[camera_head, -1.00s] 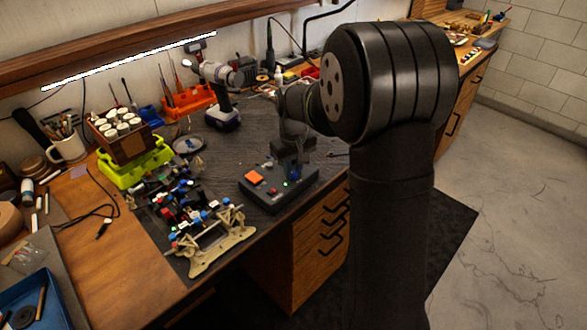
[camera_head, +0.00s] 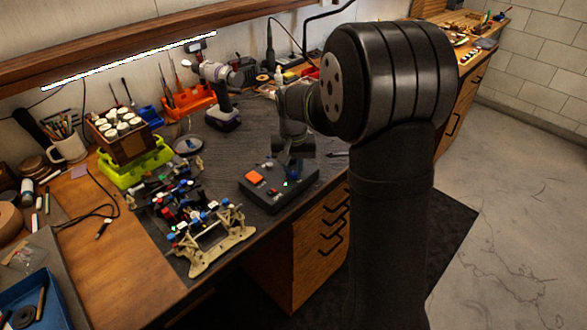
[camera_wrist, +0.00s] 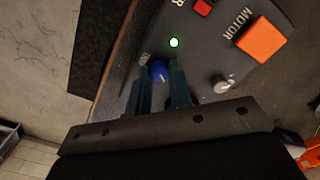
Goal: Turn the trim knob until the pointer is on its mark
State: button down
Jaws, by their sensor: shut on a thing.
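A dark control box (camera_head: 275,205) sits near the bench's front edge. In the wrist view, a blue knob (camera_wrist: 160,72) on the box's face (camera_wrist: 205,45) is between the fingertips of my gripper (camera_wrist: 161,76). My gripper is shut on this knob, and the fingers cover its sides. A partly hidden, unreadable label is next to it. I cannot make out the pointer or its mark. In the head view, my gripper (camera_head: 293,177) points down onto the box and hides the knob.
The box also carries a grey knob (camera_wrist: 222,85), an orange button (camera_wrist: 262,40) by the word MOTOR, a red button (camera_wrist: 202,7) and a lit green lamp (camera_wrist: 175,43). A car chassis (camera_head: 205,220) lies left of the box. A drill (camera_head: 222,95) stands behind.

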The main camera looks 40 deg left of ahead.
aim_at(293, 173)
dwell(0.3)
jog(key=c, duration=1.3)
grip_release()
jog(key=shift+r, duration=0.1)
notch_tip(293, 173, up, 17)
jog(key=shift+r, duration=0.15)
notch_tip(293, 173, down, 18)
jog(key=shift+r, duration=0.25)
dwell(0.4)
